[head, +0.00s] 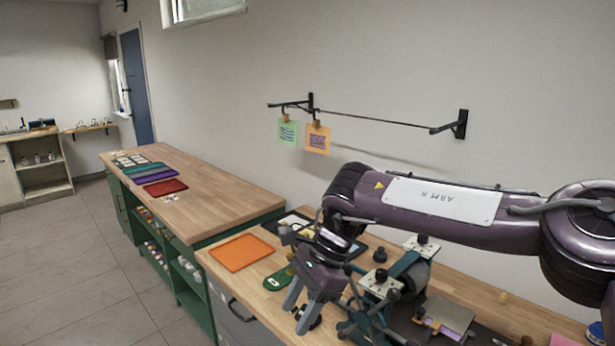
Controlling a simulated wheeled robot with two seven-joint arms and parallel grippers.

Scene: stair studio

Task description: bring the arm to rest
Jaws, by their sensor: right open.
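My right arm (440,203) reaches in from the right side of the head view, above the near workbench. It is purple-grey with a white label plate. My right gripper (301,318) hangs at its end, pointing down over the bench's front left part. Its two grey fingers are apart, and I see nothing between them that it holds. A small dark object shows close to the fingertips; I cannot tell whether they touch. My left gripper does not show.
An orange mat (240,252) lies left of the gripper. A green-and-metal press-like device (383,284) stands close on its right. A line on wall brackets holds a green card (288,133) and an orange card (317,139). The farther bench (215,196) has free wood.

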